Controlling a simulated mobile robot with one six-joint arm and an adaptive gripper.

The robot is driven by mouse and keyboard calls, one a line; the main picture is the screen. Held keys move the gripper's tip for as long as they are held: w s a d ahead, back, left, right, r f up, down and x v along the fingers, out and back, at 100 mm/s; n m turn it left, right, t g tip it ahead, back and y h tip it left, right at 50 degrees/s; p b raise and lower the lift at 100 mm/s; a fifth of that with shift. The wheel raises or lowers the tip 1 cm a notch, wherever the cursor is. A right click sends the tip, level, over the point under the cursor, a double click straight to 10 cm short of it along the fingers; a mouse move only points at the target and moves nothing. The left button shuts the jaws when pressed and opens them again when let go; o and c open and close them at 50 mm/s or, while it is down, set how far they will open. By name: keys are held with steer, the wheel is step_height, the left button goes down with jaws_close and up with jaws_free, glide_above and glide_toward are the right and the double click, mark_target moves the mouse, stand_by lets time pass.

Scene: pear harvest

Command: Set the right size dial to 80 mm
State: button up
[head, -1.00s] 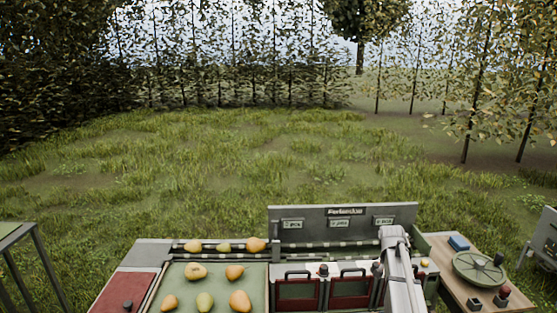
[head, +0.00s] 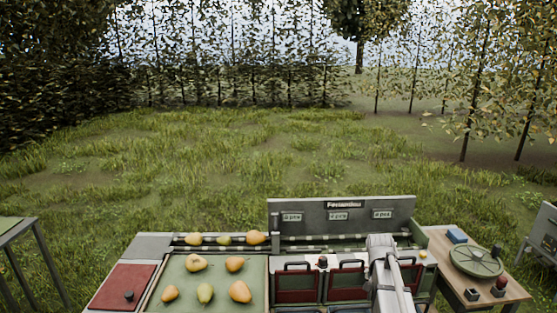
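The sorting machine has a grey back panel (head: 341,220) with several small count displays. Below it, small knobs stand along the top of the machine; one dark, red-topped knob (head: 322,262) shows between the red bins. I cannot read any millimetre scale, and I cannot tell which knob is the right size dial. My pale arm reaches over the right part of the machine and covers part of that area. My gripper does not show; the arm hides it or it is out of the picture.
A green tray (head: 222,290) with several pears is at the left, beside a red panel (head: 122,286). Red bins (head: 297,290) stand mid-machine. A wooden table (head: 447,277) with a round green scale (head: 476,262) and blue block (head: 457,236) is right. Grass lies behind.

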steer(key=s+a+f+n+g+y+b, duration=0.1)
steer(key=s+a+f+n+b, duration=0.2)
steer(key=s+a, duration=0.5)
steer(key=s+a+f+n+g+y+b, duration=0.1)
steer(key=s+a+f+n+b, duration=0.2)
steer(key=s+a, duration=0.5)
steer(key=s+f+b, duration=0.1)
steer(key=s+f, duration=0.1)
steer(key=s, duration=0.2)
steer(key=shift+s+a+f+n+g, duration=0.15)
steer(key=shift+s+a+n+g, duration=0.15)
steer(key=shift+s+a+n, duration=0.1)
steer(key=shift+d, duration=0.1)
